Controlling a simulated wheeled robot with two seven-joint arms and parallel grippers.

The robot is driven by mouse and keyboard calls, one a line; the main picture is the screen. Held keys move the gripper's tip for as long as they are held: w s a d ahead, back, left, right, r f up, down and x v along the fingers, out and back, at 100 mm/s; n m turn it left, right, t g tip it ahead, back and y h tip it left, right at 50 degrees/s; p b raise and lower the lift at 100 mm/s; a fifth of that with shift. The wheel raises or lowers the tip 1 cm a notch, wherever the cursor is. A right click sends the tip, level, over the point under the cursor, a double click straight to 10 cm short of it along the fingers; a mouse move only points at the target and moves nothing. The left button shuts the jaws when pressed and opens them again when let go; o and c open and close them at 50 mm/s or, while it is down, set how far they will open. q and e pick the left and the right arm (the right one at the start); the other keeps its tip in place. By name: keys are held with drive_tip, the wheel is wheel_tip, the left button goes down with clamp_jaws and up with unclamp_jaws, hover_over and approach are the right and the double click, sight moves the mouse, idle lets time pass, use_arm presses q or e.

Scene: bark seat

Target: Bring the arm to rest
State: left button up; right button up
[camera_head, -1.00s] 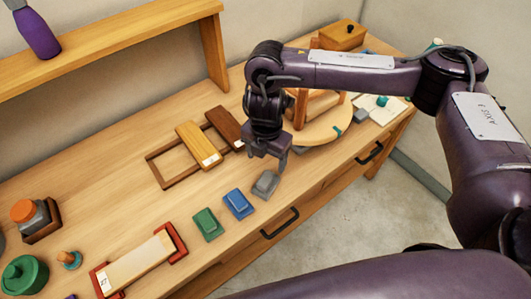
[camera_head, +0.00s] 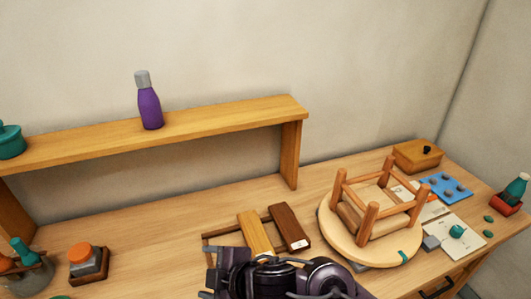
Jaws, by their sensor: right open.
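My right gripper (camera_head: 212,270) shows at the bottom edge, in the middle of the head view, in front of the bench's wooden frame. It is dark purple-black, and its wrist and arm links run off the bottom right. Its jaws are open, and I see nothing held between them. The lower part of the gripper and most of the arm are cut off by the picture edge. My left gripper is not in view.
An upturned stool (camera_head: 378,208) stands on a round turntable at the right. A yellow block (camera_head: 255,232) and a brown block (camera_head: 289,228) lie across the frame. A shelf (camera_head: 215,123) bears a purple bottle (camera_head: 149,106). Bench between is clear.

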drive_tip(key=w+d+f+m+t+h, duration=0.15)
drive_tip(key=d+m+h, duration=0.35)
drive_tip(key=d+m, duration=0.8)
drive_tip(key=s+d+f+m+g+h, duration=0.25)
drive_tip(key=s+d, duration=0.25)
drive_tip(key=d, duration=0.4)
drive_tip(key=s+d+f+m+g+h, duration=0.1)
drive_tip(key=s+d+f+m, duration=0.3)
drive_tip(key=d, duration=0.4)
drive_tip(key=s+f+n+g+b, duration=0.1)
drive_tip(key=s+f+g+b, duration=0.2)
drive_tip(key=f, duration=3)
drive_tip(key=s+d+f+b, duration=0.1)
drive_tip(key=s+d+f, duration=0.1)
drive_tip(key=s+f, duration=0.8)
drive_tip(key=s+d+f+b, duration=0.2)
drive_tip(key=s+f, duration=0.8)
drive_tip(key=f, duration=0.1)
drive_tip(key=shift+f, duration=0.3)
drive_tip(key=shift+s+n+h, duration=0.1)
drive_tip(key=shift+n+h, duration=0.15)
